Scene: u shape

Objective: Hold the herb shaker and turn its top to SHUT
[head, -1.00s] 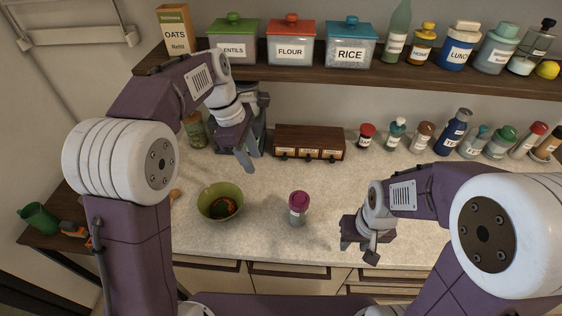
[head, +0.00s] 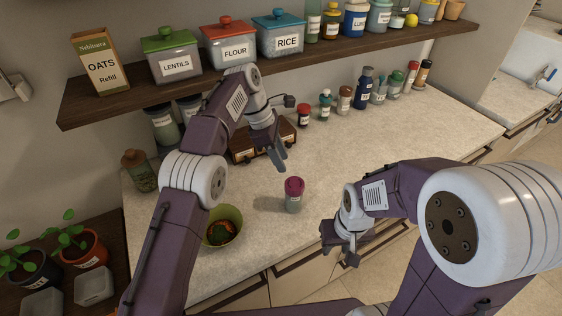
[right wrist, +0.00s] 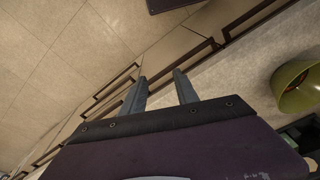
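A small shaker with a magenta top (head: 293,188) and a clear, labelled body stands upright on the counter, to the right of the green bowl, in the head view. Its label is too small to read, and the setting of its top cannot be made out. My left gripper (head: 277,158) hangs behind and above the shaker, apart from it; its finger gap is not clear. My right gripper (head: 342,252) is at the counter's front edge, right of and nearer than the shaker, pointing down. In the right wrist view its two fingers (right wrist: 160,88) are apart with nothing between them.
A green bowl (head: 232,215) with reddish contents stands left of the shaker. A wooden drawer box (head: 248,147) lies behind my left gripper. Several bottles line the back, such as a blue one (head: 363,88). A shelf (head: 95,108) overhangs the counter. The counter's right side is clear.

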